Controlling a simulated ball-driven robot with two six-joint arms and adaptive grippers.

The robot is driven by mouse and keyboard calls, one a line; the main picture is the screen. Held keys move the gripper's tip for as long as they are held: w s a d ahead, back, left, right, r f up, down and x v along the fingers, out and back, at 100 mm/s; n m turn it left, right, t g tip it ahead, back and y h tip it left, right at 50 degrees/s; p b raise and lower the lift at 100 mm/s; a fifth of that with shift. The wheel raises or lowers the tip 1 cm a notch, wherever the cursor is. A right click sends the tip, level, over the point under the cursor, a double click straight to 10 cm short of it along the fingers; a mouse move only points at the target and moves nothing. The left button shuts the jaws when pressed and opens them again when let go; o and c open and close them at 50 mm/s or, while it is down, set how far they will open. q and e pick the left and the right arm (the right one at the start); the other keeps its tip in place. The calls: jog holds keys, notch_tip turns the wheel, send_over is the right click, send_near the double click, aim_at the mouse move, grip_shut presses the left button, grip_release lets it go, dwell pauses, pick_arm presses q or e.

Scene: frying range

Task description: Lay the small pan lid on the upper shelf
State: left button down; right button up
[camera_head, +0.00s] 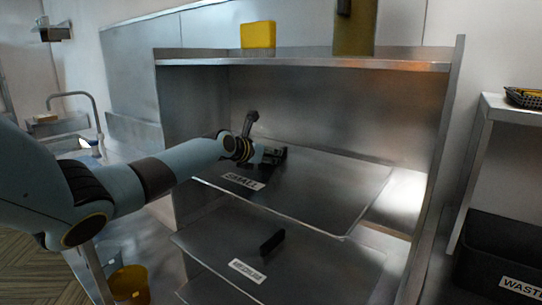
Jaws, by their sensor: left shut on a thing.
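The small pan lid (318,195) is a flat, grey metal sheet with rounded corners and a white label reading SMALL. It is inside the open metal unit, below the upper shelf (300,63). My left gripper (279,156) is at the far part of this lid and shut on its handle, which the jaws mostly hide. I cannot tell whether the lid rests on something or hangs free. My right gripper is not in view.
A second lid (325,262), labelled MEDIUM, lies lower and nearer, with a black handle (272,242). A yellow box (258,35) and a brownish upright thing (354,28) stand on the upper shelf. A black waste bin (500,250) stands right; a yellow bucket (130,284) stands lower left.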

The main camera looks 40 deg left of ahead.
pick_arm(q)
jog(key=shift+f, duration=0.25)
jog(key=c, duration=1.1)
grip_release()
jog(key=shift+c, duration=0.2)
jog(key=shift+o, duration=0.9)
jog(key=shift+s+d+f, duration=0.1)
jog(key=shift+f, duration=0.05)
jog(key=shift+r+p, duration=0.85)
notch_tip(320, 180, up, 4)
jog(key=p, duration=0.4)
jog(key=shift+f, duration=0.2)
jog(key=shift+r+p, duration=1.1)
jog(key=shift+p, duration=0.05)
